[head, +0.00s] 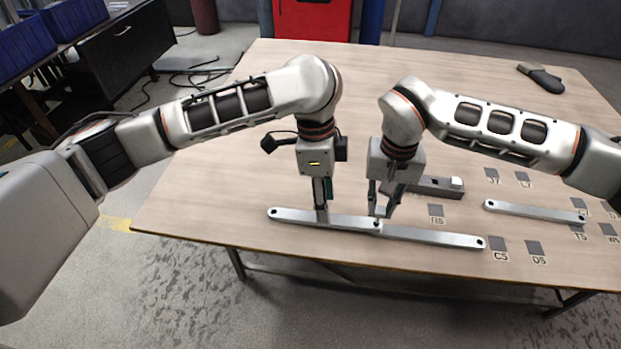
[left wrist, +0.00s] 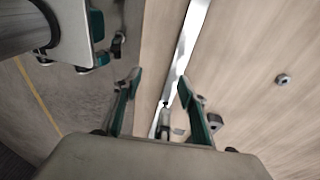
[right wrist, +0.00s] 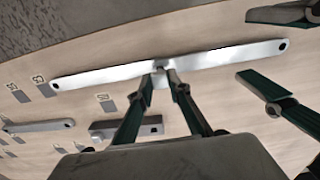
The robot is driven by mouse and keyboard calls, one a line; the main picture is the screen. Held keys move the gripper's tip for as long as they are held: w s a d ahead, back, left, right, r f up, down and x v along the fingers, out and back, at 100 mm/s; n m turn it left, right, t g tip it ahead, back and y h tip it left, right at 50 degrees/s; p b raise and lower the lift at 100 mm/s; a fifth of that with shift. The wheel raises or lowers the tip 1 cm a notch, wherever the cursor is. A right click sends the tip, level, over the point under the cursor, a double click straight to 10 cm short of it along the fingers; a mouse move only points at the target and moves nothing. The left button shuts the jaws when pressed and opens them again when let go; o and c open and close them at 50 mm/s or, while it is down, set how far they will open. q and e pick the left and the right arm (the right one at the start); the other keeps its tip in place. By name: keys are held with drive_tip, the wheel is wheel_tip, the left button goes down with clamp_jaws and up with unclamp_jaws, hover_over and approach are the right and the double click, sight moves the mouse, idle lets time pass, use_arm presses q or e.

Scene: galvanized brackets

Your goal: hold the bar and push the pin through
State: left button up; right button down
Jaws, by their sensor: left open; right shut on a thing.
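A long flat galvanized bar (head: 430,236) lies near the table's front edge, with a hole at each outer end. It looks like two pieces overlapping near the middle. It also shows in the left wrist view (left wrist: 190,42) and the right wrist view (right wrist: 225,57). My left gripper (head: 321,207) is open, with its fingers on either side of the bar's left half; I cannot tell whether they touch it. My right gripper (right wrist: 165,73) is shut at the overlap, on what seems to be the pin. The pin is mostly hidden by the fingertips.
A separate shorter bar (head: 535,211) lies to the right. A grey block (head: 436,187) with a pale end is behind my right gripper. Dark labelled squares (head: 534,248) mark the table's right side. A dark object (head: 541,77) lies at the far right. The table's back middle is clear.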

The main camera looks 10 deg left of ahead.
sight(310, 216)
use_arm(q)
drive_tip(key=w+a+r+t+y, duration=0.1)
drive_tip(key=w+a+r, duration=0.1)
drive_tip(key=w+a, duration=0.15)
drive_tip(key=f, duration=1.1)
drive_tip(key=shift+s+f, duration=0.2)
drive_tip(key=shift+f, duration=0.15)
clamp_jaws()
use_arm(e)
drive_tip(key=shift+f, duration=1.7)
idle(1.5)
drive_tip(key=c, duration=1.8)
unclamp_jaws()
